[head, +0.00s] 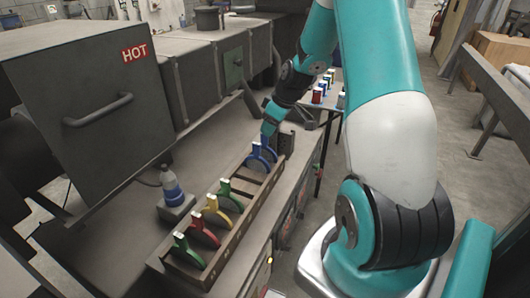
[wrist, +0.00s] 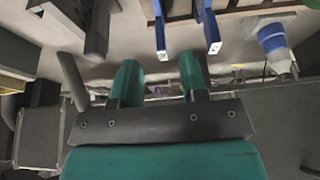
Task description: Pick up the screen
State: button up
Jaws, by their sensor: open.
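Several ring-shaped screens with coloured handles stand upright in a long rack (head: 228,238). From near to far they are a green screen (head: 186,250), a red screen (head: 204,230), a yellow screen (head: 214,210), another green screen (head: 228,192), and blue screens (head: 262,156) at the far end. My gripper (head: 268,128) is just above and behind the blue ones. In the wrist view, my gripper (wrist: 160,78) has its two teal fingers apart, with nothing visible between them. Two blue handles (wrist: 160,30) (wrist: 208,32) hang in view beyond the fingertips, apart from them.
A blue-and-white bottle-like device (head: 172,188) stands left of the rack, also in the wrist view (wrist: 275,45). A large grey box marked HOT (head: 85,100) is at the left. A table (head: 328,108) with small coloured items stands behind my arm.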

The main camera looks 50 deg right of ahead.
aim_at(264, 144)
jog(key=shift+p+x, duration=1)
jog(key=shift+x, duration=1.8)
jog(key=shift+c, duration=0.2)
grip_shut()
